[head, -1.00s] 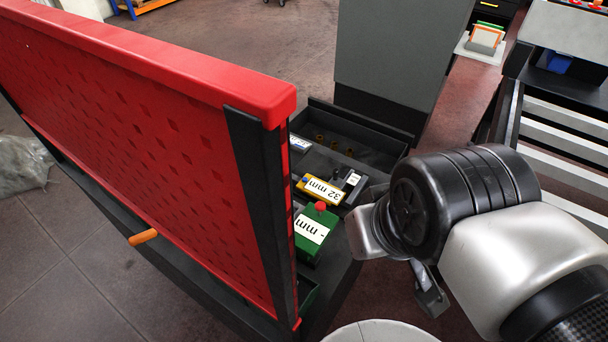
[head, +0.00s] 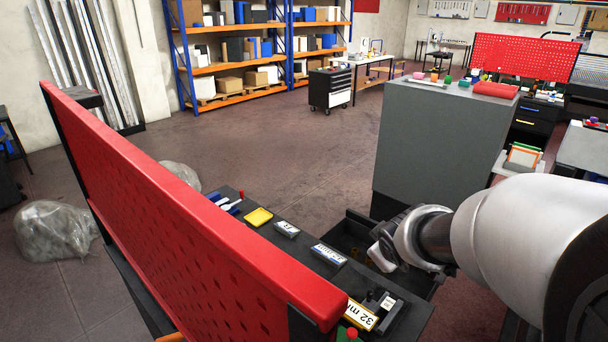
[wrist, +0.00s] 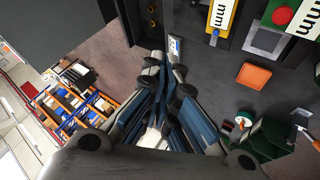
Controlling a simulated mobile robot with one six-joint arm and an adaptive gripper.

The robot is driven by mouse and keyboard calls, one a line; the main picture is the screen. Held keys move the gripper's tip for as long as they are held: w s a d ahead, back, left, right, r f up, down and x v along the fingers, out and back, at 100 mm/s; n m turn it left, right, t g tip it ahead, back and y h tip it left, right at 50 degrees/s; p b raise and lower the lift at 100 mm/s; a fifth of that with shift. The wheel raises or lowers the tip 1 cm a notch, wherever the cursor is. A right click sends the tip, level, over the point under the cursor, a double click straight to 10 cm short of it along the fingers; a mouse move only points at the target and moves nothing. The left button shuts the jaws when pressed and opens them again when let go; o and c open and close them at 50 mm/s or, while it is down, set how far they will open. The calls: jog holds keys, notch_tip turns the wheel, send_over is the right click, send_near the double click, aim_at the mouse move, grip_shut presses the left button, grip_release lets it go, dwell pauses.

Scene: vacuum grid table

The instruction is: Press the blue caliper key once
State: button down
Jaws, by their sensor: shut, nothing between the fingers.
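A small blue caliper with a white label (head: 328,254) lies on the dark bench behind the red panel in the head view. Its key is too small to make out. A blue-and-white piece, perhaps the same caliper (wrist: 175,46), shows just beyond my fingertips in the wrist view. My gripper (head: 378,256) is to the right of the blue caliper in the head view, over the dark tray side. In the wrist view my gripper (wrist: 163,62) is shut and empty, its fingers together. I cannot tell whether it touches anything.
A yellow caliper marked 32 mm (head: 361,315) lies at the near end; a green one with a red key (wrist: 283,15) is beside it in the wrist view. The red pegboard panel (head: 190,215) walls off the left. A grey cabinet (head: 435,140) stands behind.

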jog(key=w+a+f+n+y+p, duration=0.1)
jog(key=w+a+f+n+y, duration=0.2)
jog(key=f, duration=0.5)
jog(key=w+a+f+n+y+p, duration=0.2)
jog(key=w+a+f+n+y, duration=0.1)
jog(key=w+f, duration=0.4)
jog(key=shift+w+a+f+n, duration=0.2)
jog(key=shift+a+f+n, duration=0.4)
jog(key=shift+n, duration=0.3)
notch_tip(320, 180, down, 9)
jog(key=b, duration=0.7)
jog(key=shift+r, duration=0.15)
jog(key=shift+b, duration=0.3)
jog(key=shift+f+b, duration=0.3)
jog(key=shift+f, duration=0.15)
